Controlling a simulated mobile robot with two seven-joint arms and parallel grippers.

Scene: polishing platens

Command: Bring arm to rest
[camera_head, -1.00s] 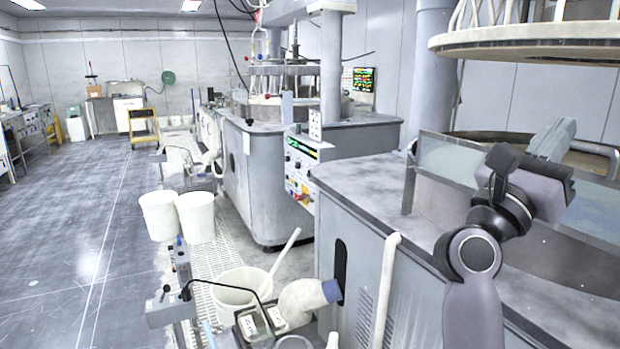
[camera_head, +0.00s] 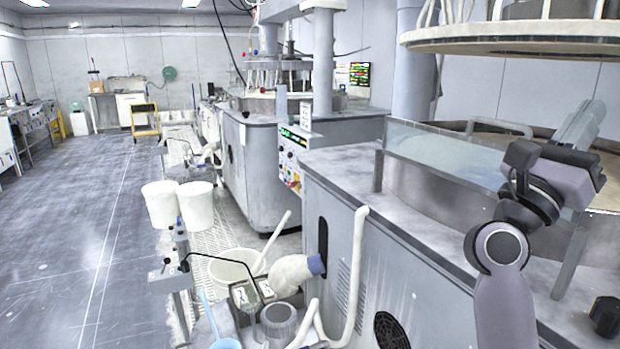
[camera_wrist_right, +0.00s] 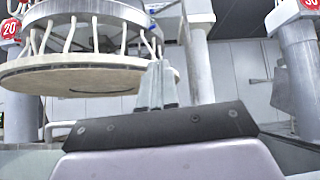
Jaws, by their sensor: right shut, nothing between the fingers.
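My right arm rises at the right of the head view, bent at the elbow. Its right gripper (camera_head: 582,125) points up and to the right, above the machine's glass guard. In the right wrist view the gripper's fingers (camera_wrist_right: 156,85) are together in the middle, with nothing between them. Behind them is the raised round platen (camera_wrist_right: 75,75) of the polishing machine. The gripper looks apart from the machine and the guard. My left arm and gripper do not show.
The near machine's grey top (camera_head: 350,170) and clear guard (camera_head: 450,155) lie beside and below my right arm. A raised platen (camera_head: 520,38) hangs above. The floor aisle (camera_head: 70,230) is free.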

